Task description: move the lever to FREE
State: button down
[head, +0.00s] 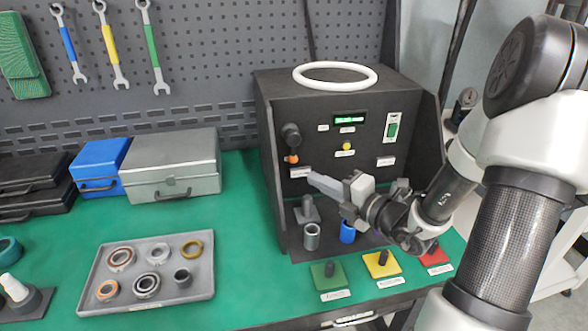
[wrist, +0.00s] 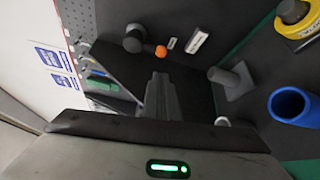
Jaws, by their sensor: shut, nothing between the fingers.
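The lever (head: 291,138) is on the left of the black machine's front panel. It has a dark round hub and an orange tip, and it points down in the head view. The wrist view shows the lever's hub (wrist: 133,38) and its orange end (wrist: 161,51). My gripper (head: 312,179) is shut and empty, in front of the panel, just below and right of the orange tip. In the wrist view, my gripper (wrist: 160,77) points toward the lever and appears apart from it. Small white labels (head: 300,172) sit near the lever; their words are unreadable.
The black machine (head: 345,95) carries a white ring (head: 335,75), a green display and a green switch (head: 393,130). Below my gripper are a grey post (head: 307,210), a grey cylinder (head: 311,237) and a blue cylinder (head: 347,231). A tray (head: 100,287) of rings lies left.

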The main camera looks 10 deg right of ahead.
aim_at(292, 146)
jog(key=b+x, duration=0.2)
jog(key=x, duration=0.8)
jog(key=shift+d+r, duration=0.1)
jog(key=shift+d, duration=0.15)
jog(key=shift+a+p, duration=0.1)
jog(key=shift+p, duration=0.3)
